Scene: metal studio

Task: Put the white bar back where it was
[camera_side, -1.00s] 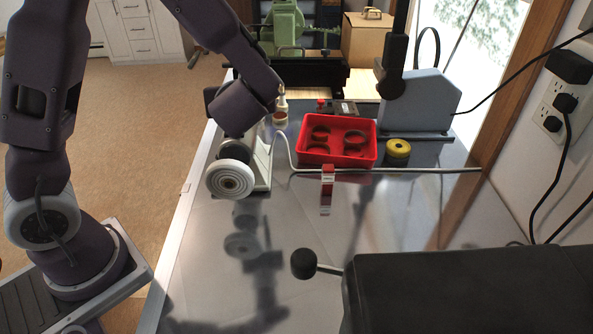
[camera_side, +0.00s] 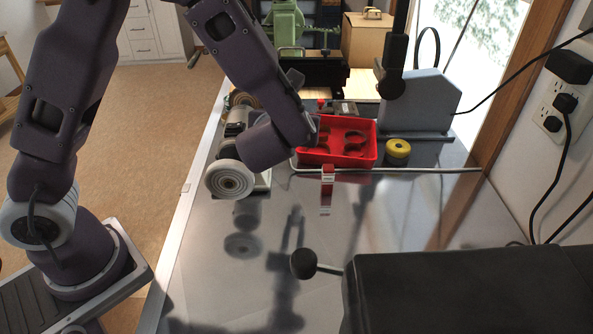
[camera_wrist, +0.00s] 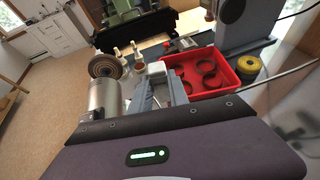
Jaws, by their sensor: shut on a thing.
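My gripper (camera_wrist: 160,82) shows in the wrist view with its grey fingers closed around a pale piece. This looks like the white bar (camera_wrist: 156,68), whose end shows at the fingertips; the rest is hidden. In the side view my gripper (camera_side: 312,128) is at the left edge of the red tray (camera_side: 342,161), held above the table. My wrist hides the white bar there. I cannot tell in the side view how high above the surface it is.
The tray holds several dark rings (camera_wrist: 209,73). A bench grinder (camera_side: 229,179) stands to the left. A yellow roll (camera_side: 397,150) is right of the tray.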

